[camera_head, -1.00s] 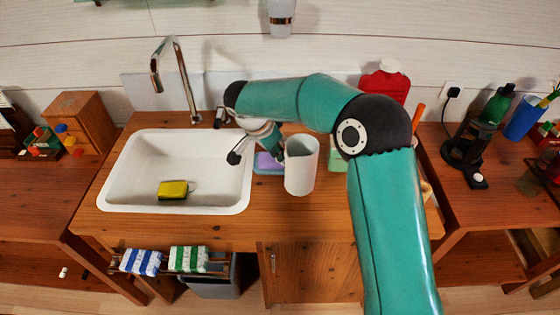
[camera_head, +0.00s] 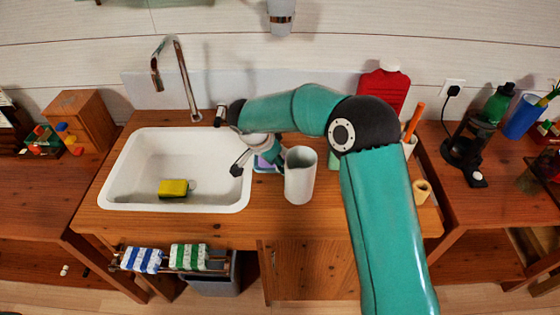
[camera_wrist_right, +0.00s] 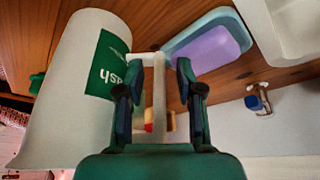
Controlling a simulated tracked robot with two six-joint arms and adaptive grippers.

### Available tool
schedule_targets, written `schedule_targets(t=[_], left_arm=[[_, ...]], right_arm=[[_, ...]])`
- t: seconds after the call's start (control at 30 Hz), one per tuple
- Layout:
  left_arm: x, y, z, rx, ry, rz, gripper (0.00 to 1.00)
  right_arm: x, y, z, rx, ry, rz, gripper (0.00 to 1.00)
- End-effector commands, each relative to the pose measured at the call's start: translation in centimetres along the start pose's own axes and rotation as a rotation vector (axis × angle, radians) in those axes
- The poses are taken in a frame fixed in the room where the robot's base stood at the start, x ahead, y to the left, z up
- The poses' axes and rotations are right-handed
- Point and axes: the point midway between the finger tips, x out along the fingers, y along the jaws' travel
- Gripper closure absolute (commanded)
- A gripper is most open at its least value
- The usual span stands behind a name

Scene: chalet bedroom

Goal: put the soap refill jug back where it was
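The soap refill jug (camera_head: 300,178) is a white, tall jug, upright over the counter, right of the sink. In the right wrist view the jug (camera_wrist_right: 75,95) carries a green label, and its pale handle runs between my fingers. My right gripper (camera_head: 258,160) is left of the jug in the head view. In the wrist view the right gripper (camera_wrist_right: 158,90) straddles the handle, with small gaps on both sides, so it looks open. The jug's base appears to rest on the wood. My left gripper is out of view.
A white sink (camera_head: 125,190) holds a yellow sponge (camera_head: 173,188). A blue tray with a purple block (camera_wrist_right: 205,50) lies close to the gripper. A red bottle (camera_head: 383,88) and a cup with an orange stick (camera_head: 415,122) stand at the right. The counter front (camera_head: 240,225) is clear.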

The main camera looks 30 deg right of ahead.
Motion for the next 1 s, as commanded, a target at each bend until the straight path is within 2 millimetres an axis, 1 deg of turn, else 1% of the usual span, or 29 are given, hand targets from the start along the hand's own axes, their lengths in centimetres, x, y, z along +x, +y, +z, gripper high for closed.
schedule_targets(t=[0.23, 0.3, 0.37, 0.47, 0.57, 0.8, 0.9, 1.0], left_arm=[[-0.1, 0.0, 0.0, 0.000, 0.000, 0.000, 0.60], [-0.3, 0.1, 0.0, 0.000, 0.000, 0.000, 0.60], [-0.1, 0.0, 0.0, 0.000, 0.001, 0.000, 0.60], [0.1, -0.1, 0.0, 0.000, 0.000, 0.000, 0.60], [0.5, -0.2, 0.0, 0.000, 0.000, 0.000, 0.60], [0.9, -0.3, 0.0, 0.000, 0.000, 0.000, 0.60], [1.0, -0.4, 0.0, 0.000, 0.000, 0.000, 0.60], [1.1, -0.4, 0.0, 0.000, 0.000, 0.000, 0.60]], right_arm=[[-0.1, 0.0, -0.1, 0.001, 0.000, 0.000, 0.63], [-0.3, 0.0, -0.1, 0.001, 0.000, 0.000, 0.63], [-0.6, 0.0, -0.1, 0.001, 0.001, -0.002, 0.63], [-1.8, -0.1, -0.1, 0.003, 0.002, -0.004, 0.63], [-3.6, -0.1, -0.1, 0.003, 0.000, -0.005, 0.63], [-8.5, -0.1, -0.1, 0.002, 0.001, -0.005, 0.63], [-10.1, 0.0, -0.1, 0.002, 0.000, -0.002, 0.63], [-11.3, 0.0, -0.1, 0.001, 0.001, -0.002, 0.63]])
